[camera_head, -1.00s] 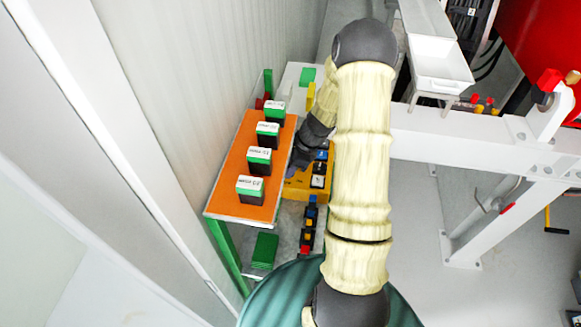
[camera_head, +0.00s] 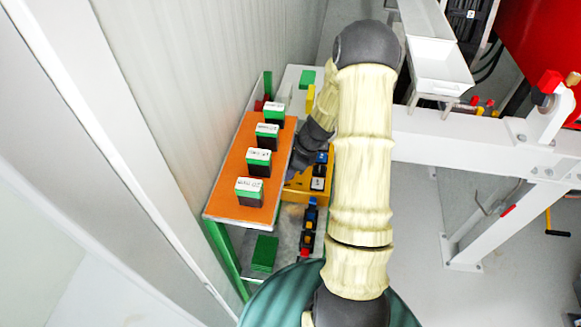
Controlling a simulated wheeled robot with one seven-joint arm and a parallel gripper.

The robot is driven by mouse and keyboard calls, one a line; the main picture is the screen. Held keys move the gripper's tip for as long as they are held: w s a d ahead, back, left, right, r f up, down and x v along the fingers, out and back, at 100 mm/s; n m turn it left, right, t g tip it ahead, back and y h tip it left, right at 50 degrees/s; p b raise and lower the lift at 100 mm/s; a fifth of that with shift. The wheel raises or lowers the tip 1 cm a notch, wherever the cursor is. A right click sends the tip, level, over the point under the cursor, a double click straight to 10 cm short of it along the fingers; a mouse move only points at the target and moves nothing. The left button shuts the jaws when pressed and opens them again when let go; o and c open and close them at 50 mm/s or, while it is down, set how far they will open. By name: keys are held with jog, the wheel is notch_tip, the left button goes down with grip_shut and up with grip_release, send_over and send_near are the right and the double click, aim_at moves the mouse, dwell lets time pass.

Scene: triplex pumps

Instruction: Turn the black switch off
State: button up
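A yellow switch box (camera_head: 297,196) stands just right of the orange table top. Its visible right side carries a blue switch (camera_head: 321,157) and a dark switch with a pale face (camera_head: 317,184). Another dark switch (camera_head: 319,170) sits between them; I cannot tell which one is the task's black switch or its setting. My gripper (camera_head: 291,173) is at the left edge of the yellow box, beside the orange table's right edge. Its dark wrist covers part of the box. The fingers are too small and hidden to tell open from shut, and contact cannot be told.
Several black-and-green labelled blocks (camera_head: 249,190) stand on the orange table top (camera_head: 225,195), close left of my gripper. A row of small coloured switches (camera_head: 307,240) lies below the box. A wall is at left. A white beam (camera_head: 450,140) and white tray (camera_head: 440,65) are at right.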

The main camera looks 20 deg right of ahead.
jog(key=shift+d+r, duration=0.2)
jog(key=shift+r, duration=0.25)
jog(key=b+v, duration=0.1)
jog(key=v, duration=1.5)
jog(key=shift+s+r+b, duration=0.2)
jog(key=shift+r+b, duration=0.05)
jog(key=shift+b, duration=0.05)
jog(key=shift+a, duration=0.1)
jog(key=shift+f, duration=0.1)
